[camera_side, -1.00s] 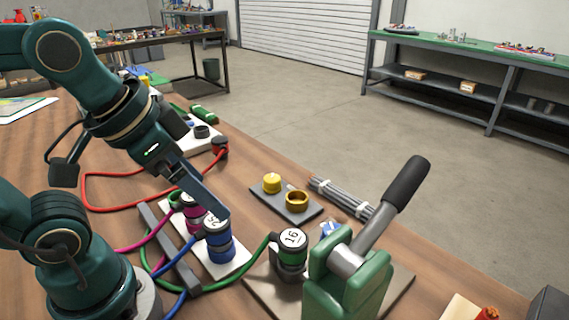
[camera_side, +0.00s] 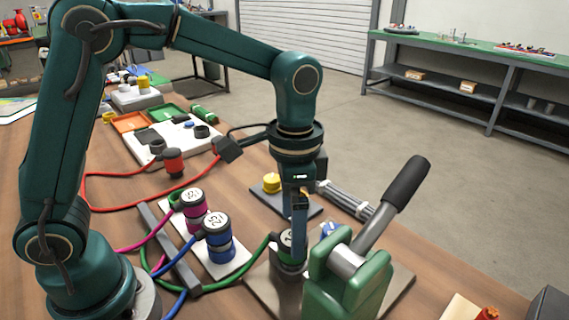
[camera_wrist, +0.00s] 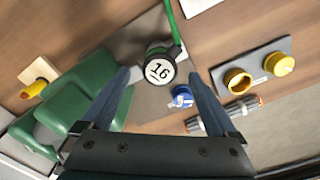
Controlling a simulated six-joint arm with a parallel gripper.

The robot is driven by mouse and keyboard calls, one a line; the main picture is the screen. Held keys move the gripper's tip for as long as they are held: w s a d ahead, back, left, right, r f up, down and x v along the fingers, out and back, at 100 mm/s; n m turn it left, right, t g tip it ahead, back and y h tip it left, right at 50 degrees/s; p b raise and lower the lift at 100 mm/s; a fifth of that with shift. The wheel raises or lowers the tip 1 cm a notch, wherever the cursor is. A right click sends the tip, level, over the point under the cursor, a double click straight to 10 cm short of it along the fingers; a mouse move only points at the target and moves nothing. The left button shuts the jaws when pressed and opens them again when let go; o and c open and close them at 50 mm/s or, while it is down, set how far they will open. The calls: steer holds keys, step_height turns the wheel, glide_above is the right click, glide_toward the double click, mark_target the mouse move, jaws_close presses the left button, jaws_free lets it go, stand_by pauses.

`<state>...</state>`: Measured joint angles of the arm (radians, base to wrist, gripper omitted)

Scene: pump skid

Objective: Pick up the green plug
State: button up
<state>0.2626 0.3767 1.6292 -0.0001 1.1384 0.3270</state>
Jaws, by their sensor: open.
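The green plug (camera_side: 290,262), with a green hose and a black top marked 16, stands upright on a flat plate (camera_side: 259,283). My gripper (camera_side: 299,238) points down over it, and a finger hides part of the plug in the side view. In the wrist view the plug (camera_wrist: 161,65) shows between the two spread fingertips of my gripper (camera_wrist: 160,76). The jaws are open, and I cannot tell whether a finger touches the plug.
A green clamp with a black-handled lever (camera_side: 385,215) stands close by on the right. A blue piece (camera_wrist: 181,97) sits beside the plug. Blue (camera_side: 218,240) and magenta (camera_side: 194,212) plugs stand left. A dark plate bears a yellow cap (camera_side: 271,183) and a brass ring (camera_wrist: 237,80).

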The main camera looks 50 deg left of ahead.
steer(key=shift+f, duration=2.3)
jaws_close()
steer(key=shift+r, duration=0.15)
step_height(320, 180, up, 4)
steer(key=shift+w+r, duration=0.1)
steer(key=s+a+r, duration=0.1)
steer(key=a+r, duration=0.5)
steer(key=a, duration=0.5)
steer(key=shift+s+a+r, duration=0.3)
steer(key=shift+s, duration=0.1)
